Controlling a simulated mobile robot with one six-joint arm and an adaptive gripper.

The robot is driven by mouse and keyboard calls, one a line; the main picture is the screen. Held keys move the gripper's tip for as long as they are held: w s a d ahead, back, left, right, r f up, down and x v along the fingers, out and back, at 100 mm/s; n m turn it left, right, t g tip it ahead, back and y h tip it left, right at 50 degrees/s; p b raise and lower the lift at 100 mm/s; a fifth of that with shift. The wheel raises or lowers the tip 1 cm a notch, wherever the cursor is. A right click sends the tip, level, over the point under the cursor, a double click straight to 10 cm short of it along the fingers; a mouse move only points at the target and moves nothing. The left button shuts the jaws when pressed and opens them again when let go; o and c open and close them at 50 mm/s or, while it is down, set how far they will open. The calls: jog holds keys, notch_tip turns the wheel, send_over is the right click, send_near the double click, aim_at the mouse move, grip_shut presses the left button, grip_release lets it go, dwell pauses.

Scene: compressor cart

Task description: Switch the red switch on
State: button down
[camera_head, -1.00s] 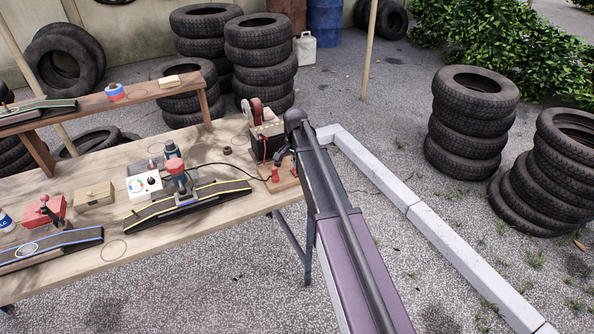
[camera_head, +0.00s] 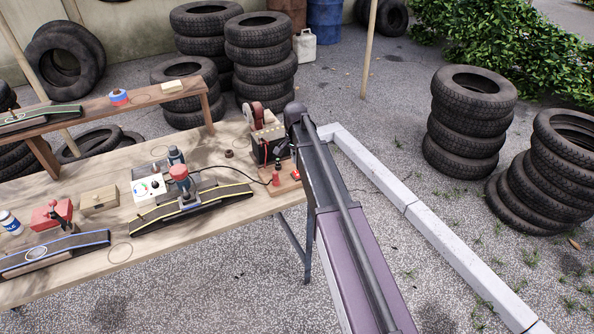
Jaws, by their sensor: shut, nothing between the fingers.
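A small wooden board (camera_head: 284,187) lies at the right end of the workbench. A small red switch (camera_head: 296,175) sits on its right side, close to my arm. An upright red knob-like piece (camera_head: 276,179) stands on the board's left side. My gripper (camera_head: 281,162) is a small dark shape just above the board's far side, left of my arm. It is shut and empty, and appears apart from the red switch. My arm partly hides the right edge of the board, and the switch is too small to read its position.
A box-shaped unit with a red reel (camera_head: 257,113) stands behind the board. A black cable (camera_head: 236,168) runs left to a white control box (camera_head: 147,187). A yellow-edged ramp (camera_head: 190,208) lies left of the board. Stacked tyres (camera_head: 471,120) stand well beyond the bench.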

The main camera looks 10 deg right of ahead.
jog(key=shift+r+p, duration=1.05)
jog(key=shift+r, duration=0.2)
jog(key=s+n, duration=0.9)
jog(key=s, duration=1.8)
jog(key=shift+s, duration=0.15)
jog(key=shift+r, duration=0.1)
notch_tip(320, 180, up, 7)
jog(key=m+p, duration=0.7)
jog(key=m, duration=0.8)
send_over(297, 175)
jog(key=shift+f, duration=0.2)
notch_tip(297, 175, down, 14)
jog(key=b, duration=1.3)
jog(key=shift+r+b, duration=0.25)
jog(key=shift+b, duration=0.1)
